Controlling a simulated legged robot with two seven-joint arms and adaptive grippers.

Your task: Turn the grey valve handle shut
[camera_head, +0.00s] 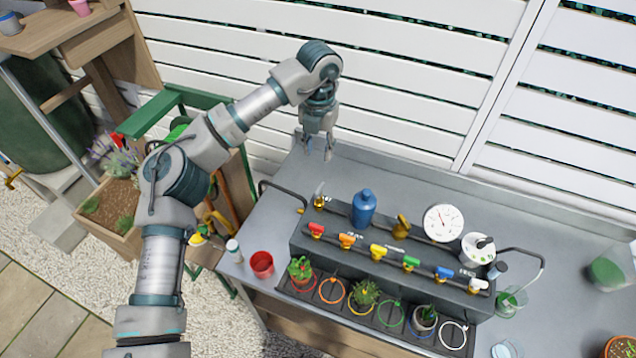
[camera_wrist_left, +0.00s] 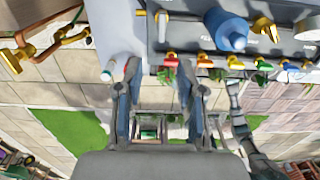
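The grey valve handle (camera_head: 319,188) stands up from a brass valve at the left back of the dark manifold box (camera_head: 430,262). It shows in the left wrist view (camera_wrist_left: 162,25) at the top, beyond my fingers. My left gripper (camera_head: 318,152) hangs fingers down over the back of the bench, behind the handle and apart from it. In the wrist view its two fingers (camera_wrist_left: 158,75) are spread with nothing between them. My right gripper is out of the head view. A grey jointed shape at the wrist view's lower right seems to be my right arm; its fingers are unclear.
A blue bottle (camera_head: 363,207), a brass valve (camera_head: 401,227) and a white gauge (camera_head: 443,223) stand right of the handle. Several coloured valves line the box front, above small pots. A red cup (camera_head: 262,264) stands at left. The white slatted wall (camera_head: 400,85) is close behind.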

